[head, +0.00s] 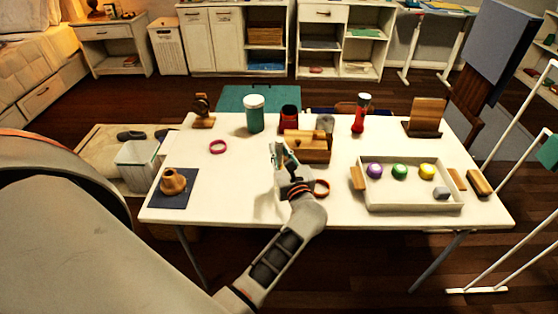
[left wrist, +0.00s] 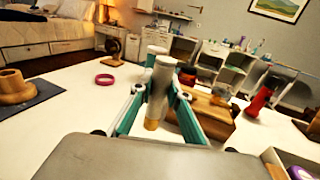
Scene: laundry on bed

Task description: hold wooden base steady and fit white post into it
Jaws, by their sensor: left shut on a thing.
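The wooden base (head: 173,182) is a small round brown piece with a raised, hollow-looking neck. It sits upright on a dark blue mat (head: 187,200) at the table's left front, and it also shows at the far left of the left wrist view (left wrist: 14,88). My left gripper (head: 283,154) is above the middle of the table, well right of the base. In the left wrist view its fingers (left wrist: 156,102) are shut on the white post (left wrist: 160,82), a pale cylinder with a yellowish-brown lower end, tilted slightly. My right gripper is not in view.
A wooden box (head: 318,150) stands just behind my left gripper. A green jar (head: 254,118) and a red ring (head: 218,147) are to its left. The white tabletop (head: 235,185) between mat and gripper is clear.

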